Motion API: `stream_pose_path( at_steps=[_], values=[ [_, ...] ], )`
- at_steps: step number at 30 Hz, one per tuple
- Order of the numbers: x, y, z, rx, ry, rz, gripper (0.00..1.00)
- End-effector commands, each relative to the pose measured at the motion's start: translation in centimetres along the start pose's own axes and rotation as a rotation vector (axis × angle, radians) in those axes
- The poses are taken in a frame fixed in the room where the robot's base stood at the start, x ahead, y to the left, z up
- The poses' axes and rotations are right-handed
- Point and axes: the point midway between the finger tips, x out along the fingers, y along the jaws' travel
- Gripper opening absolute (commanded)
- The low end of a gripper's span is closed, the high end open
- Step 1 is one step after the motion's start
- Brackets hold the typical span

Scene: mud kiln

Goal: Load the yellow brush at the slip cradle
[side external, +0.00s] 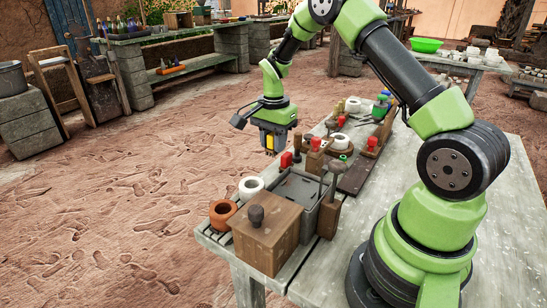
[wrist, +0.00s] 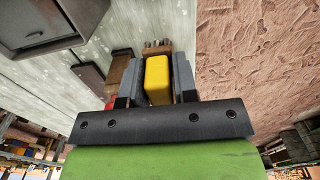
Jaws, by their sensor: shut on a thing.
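My gripper (side external: 271,149) hangs over the front-left side of the bench and points down. It is shut on the yellow brush (wrist: 157,82), whose yellow block sits between the two grey fingers in the wrist view. A brown, bristly end (wrist: 157,46) shows just beyond the yellow block; I cannot tell for sure that it is the brush's own tip. In the side view only a little yellow of the brush (side external: 270,142) shows between the fingers.
A wooden box (side external: 266,240) with a dark knob stands at the bench's near end, beside an orange clay pot (side external: 222,214) and a white roll (side external: 251,187). Several red-knobbed wooden blocks crowd the bench behind the tray. Open floor lies left of the bench.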

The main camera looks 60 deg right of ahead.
Motion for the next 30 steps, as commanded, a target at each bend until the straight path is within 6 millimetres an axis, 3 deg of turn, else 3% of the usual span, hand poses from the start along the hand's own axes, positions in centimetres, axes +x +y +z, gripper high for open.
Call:
stream_pose_path(
  at_steps=[3, 11, 12, 14, 20, 23, 30],
  values=[
    [-0.9, 0.0, 0.0, 0.000, 0.001, -0.001, 0.01],
    [-1.0, 0.0, 0.0, 0.000, 0.000, 0.001, 0.01],
    [-1.0, 0.0, 0.0, 0.000, 0.000, 0.001, 0.18],
    [-1.0, 0.0, 0.0, 0.000, 0.000, 0.001, 0.08],
    [-1.5, 0.4, 0.5, -0.002, 0.000, -0.001, 0.08],
    [-2.6, 1.6, 1.7, -0.003, 0.000, -0.001, 0.08],
    [-5.5, 6.6, 5.6, -0.004, 0.001, -0.002, 0.08]
  ],
)
